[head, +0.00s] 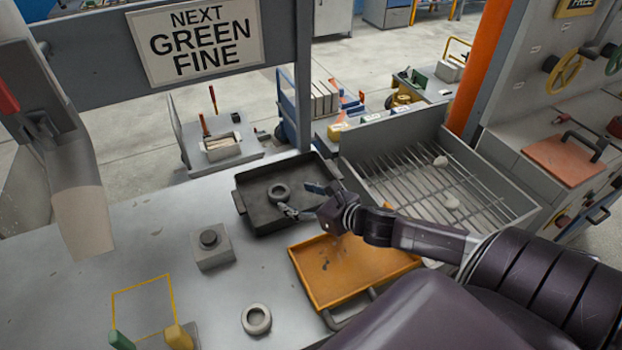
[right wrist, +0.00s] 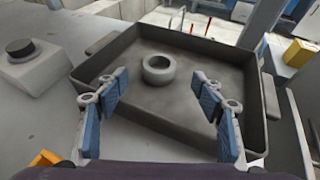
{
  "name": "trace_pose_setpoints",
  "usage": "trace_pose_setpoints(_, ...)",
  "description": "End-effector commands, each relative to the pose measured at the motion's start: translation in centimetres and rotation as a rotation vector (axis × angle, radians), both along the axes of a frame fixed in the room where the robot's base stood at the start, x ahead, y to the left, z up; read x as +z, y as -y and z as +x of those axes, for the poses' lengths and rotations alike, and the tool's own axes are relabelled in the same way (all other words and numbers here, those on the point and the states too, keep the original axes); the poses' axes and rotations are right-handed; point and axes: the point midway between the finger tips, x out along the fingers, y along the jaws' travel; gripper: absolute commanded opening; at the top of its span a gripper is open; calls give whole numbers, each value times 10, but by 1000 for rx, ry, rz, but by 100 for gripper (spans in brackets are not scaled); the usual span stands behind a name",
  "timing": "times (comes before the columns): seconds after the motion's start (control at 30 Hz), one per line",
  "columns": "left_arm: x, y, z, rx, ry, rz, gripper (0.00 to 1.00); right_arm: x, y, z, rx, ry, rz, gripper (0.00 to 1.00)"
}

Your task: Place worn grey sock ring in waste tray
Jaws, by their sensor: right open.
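A grey sock ring (head: 279,199) lies flat on the floor of the dark waste tray (head: 318,172), near the tray's middle. In the right wrist view the ring (right wrist: 158,77) stands clear of the tray walls (right wrist: 185,42). My right gripper (head: 302,200) is over the tray, to the right of the ring in the head view. Its blue-padded fingers (right wrist: 160,84) are spread wide with nothing between them, and the ring lies beyond their tips. A second grey ring (head: 257,330) lies on the table near the front. My left gripper is not in view.
A grey block with a round post (head: 211,248) stands left of the tray. A slatted grey bin (head: 500,207) is at the right. A yellow frame with green and yellow pegs (head: 180,337) is at the front left.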

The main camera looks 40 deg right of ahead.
Motion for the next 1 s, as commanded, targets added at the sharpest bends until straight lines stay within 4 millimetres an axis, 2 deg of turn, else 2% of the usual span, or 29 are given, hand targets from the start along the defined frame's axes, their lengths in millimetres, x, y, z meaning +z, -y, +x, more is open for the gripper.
trace_pose_setpoints(0.2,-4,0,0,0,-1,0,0,9,3,-27,2,-3,-1,62)
trace_pose_setpoints(0.4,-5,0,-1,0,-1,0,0,16,6,-40,1,-2,0,62)
trace_pose_setpoints(1.0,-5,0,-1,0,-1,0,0,19,6,-44,1,0,-1,62)
